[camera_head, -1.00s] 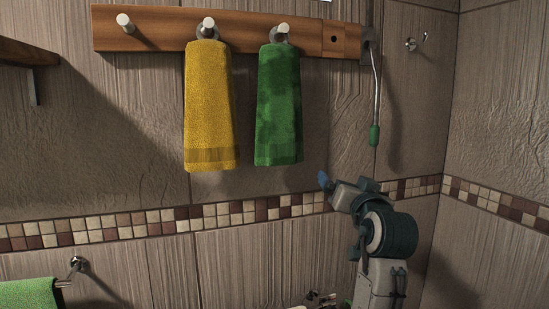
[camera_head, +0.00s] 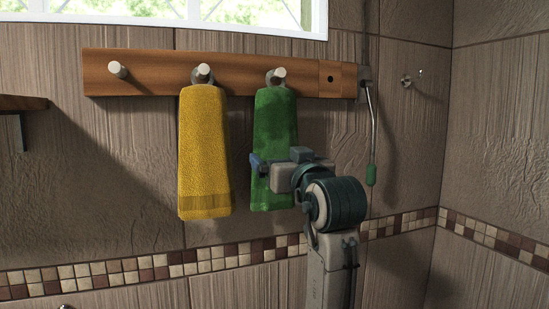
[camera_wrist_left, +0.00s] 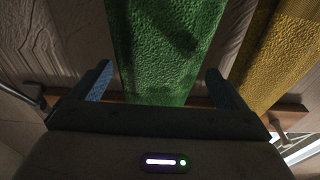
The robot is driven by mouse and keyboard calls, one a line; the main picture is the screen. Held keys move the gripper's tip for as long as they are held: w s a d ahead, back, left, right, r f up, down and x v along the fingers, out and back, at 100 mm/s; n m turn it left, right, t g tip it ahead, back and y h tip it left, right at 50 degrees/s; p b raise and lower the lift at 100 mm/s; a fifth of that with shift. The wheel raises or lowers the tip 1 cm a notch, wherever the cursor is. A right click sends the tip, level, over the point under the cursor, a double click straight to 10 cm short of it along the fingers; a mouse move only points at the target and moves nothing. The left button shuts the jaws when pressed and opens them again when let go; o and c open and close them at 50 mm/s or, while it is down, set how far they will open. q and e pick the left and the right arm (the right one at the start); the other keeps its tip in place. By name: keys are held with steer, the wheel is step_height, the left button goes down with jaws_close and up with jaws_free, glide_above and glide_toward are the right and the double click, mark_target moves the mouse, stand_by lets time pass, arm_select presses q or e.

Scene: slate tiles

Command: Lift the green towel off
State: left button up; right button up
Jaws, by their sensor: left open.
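The green towel (camera_head: 275,122) hangs from the right peg (camera_head: 276,75) of a wooden rail, straight down against the tiled wall. My left gripper (camera_head: 270,167) is at the lower half of the towel, in front of it and partly hiding it. In the left wrist view, the green towel (camera_wrist_left: 165,45) runs between the two blue fingers of my left gripper (camera_wrist_left: 158,84). The fingers stand apart, one on each side, with a gap to the cloth. My right gripper is not in view.
A yellow towel (camera_head: 204,150) hangs close to the left on the middle peg. The left peg (camera_head: 118,69) of the rail (camera_head: 155,75) is bare. A hook (camera_head: 407,80) is farther right.

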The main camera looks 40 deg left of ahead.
mark_target(276, 155)
arm_select(q)
steer(key=shift+w+a+r+p, duration=0.1)
steer(key=shift+w+r+p, duration=0.1)
steer(key=shift+p, duration=0.25)
steer(key=p+x, duration=0.3)
steer(key=x, duration=0.1)
steer(key=shift+a+f, duration=0.15)
steer(key=shift+f, duration=0.15)
steer(key=shift+w+a+f, duration=0.1)
steer(key=shift+a, duration=0.3)
steer(key=shift+d, duration=0.3)
steer(key=shift+c, duration=0.4)
steer(key=shift+a, duration=0.1)
steer(key=c, duration=1)
